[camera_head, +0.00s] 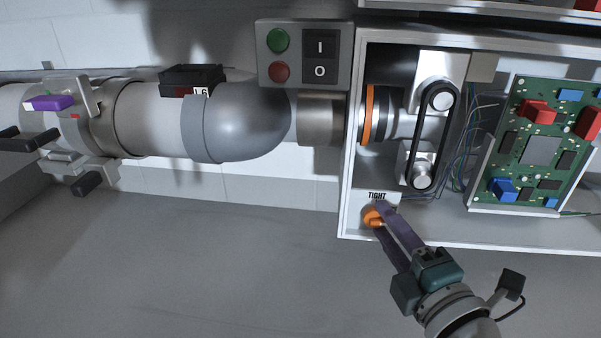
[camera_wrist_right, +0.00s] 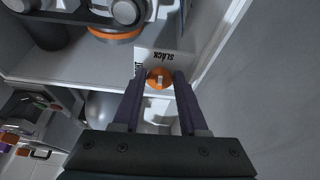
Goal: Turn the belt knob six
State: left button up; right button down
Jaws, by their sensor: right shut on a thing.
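The orange belt knob (camera_head: 373,217) sits at the lower left corner of the open box, under a white label reading TIGHT (camera_head: 377,196). It also shows in the right wrist view (camera_wrist_right: 158,76), next to a label reading SLACK (camera_wrist_right: 170,57). My right gripper (camera_head: 383,215) reaches up from the lower right, its purple fingers shut on the knob and covering part of it. The black belt (camera_head: 422,138) runs in a loop around two pulleys above the knob. My left gripper is not in the head view.
A green circuit board (camera_head: 540,140) stands in the box to the right, with wires beside it. A switch box (camera_head: 300,54) with green and red buttons is above the grey pipe elbow (camera_head: 240,120). The grey area below is clear.

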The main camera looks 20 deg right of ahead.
jog(key=shift+f+m, duration=0.1)
jog(key=shift+m, duration=0.4)
jog(key=c, duration=0.7)
grip_release()
jog(key=s+p, duration=0.1)
jog(key=s, duration=0.2)
jog(key=s+a, duration=0.1)
jog(key=s, duration=0.2)
jog(key=s+p, duration=0.1)
jog(key=s, duration=0.2)
jog(key=shift+s+a+p, duration=0.3)
jog(key=shift+s+p, duration=0.05)
jog(key=shift+s, duration=0.05)
